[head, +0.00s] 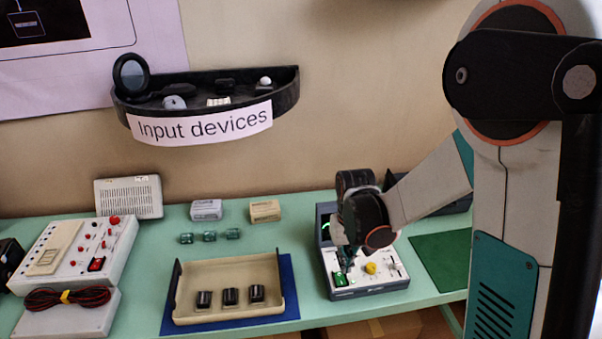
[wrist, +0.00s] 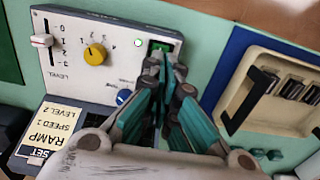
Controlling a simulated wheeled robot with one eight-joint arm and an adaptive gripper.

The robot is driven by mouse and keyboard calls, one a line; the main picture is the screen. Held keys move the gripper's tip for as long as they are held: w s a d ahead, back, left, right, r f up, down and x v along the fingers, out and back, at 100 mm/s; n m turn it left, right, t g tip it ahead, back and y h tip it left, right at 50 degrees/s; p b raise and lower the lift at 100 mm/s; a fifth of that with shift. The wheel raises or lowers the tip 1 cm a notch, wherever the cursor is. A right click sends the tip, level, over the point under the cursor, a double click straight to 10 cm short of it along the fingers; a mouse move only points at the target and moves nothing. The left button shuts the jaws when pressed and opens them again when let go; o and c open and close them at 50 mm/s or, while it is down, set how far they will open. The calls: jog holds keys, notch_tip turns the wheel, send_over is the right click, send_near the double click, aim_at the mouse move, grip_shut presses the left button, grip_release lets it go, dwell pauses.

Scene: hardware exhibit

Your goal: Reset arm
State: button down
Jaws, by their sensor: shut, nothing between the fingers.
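My arm reaches in from the right in the head view. My gripper (head: 346,266) points down over a small white control box (head: 372,286). Its teal fingers are shut and empty; in the wrist view the fingertips (wrist: 161,62) are right by a green square button (wrist: 160,47). I cannot tell whether they touch it. A display (wrist: 45,135) reads "RAMP SPEED 1 LEVEL 2". The gripper hides part of the box.
A device with red knobs (head: 83,250) stands left. A shelf (head: 290,95) juts from the wall. A green mat (head: 443,258) lies right, clear.

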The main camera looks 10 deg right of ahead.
jog(key=s+r+t+b, duration=0.1)
jog(key=s+r+t, duration=0.6)
jog(key=s+r, duration=0.8)
jog(key=shift+r+b, duration=0.35)
jog(key=shift+r, duration=1.3)
jog(key=shift+d, duration=0.1)
